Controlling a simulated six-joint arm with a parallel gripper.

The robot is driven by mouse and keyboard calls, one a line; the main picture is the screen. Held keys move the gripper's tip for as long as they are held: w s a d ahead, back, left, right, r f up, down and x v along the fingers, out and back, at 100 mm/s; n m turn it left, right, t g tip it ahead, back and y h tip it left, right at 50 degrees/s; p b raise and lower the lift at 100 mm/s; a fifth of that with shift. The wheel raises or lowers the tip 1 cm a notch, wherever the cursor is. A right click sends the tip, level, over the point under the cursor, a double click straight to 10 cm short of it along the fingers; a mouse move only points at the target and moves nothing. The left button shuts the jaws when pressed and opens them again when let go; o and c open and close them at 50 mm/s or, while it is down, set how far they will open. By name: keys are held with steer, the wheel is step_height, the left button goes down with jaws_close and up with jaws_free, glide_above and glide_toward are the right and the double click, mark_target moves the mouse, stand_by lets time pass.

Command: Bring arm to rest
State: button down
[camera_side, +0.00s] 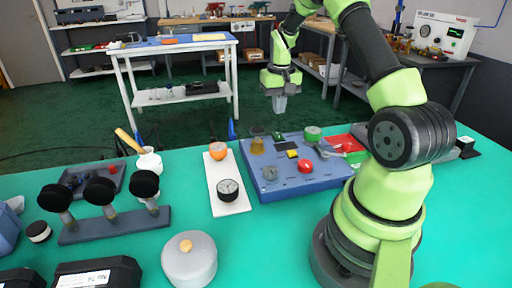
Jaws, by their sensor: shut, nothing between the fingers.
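My gripper (280,104) hangs at the end of my green and black arm, pointing down, high above the far edge of the green table (285,235). It is shut and empty, and touches nothing. Below it on the table lies a blue panel (318,187) with several knobs and buttons, among them a green knob (312,133), a red button (305,166) and a small yellow part (292,154). My arm hides part of the table on the right.
A white board (225,196) with a dial gauge (228,190) and an orange part (218,151) lies left of the panel. A grey lidded pot (189,260) stands in front. A rack with black knobs (115,224) stands left. A white workbench (178,48) stands behind.

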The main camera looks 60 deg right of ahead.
steer(key=a+r+n+t, duration=0.2)
steer(key=a+r+t, duration=0.1)
steer(key=a+r, duration=1.15)
steer(key=s+a+r+n+t+y, duration=0.2)
steer(key=s+a+r+t, duration=0.1)
steer(key=s+a, duration=0.9)
steer(key=shift+s+a+r+n+t, duration=0.3)
steer(key=shift+s+r+n+t, duration=0.15)
steer(key=shift+s, duration=0.6)
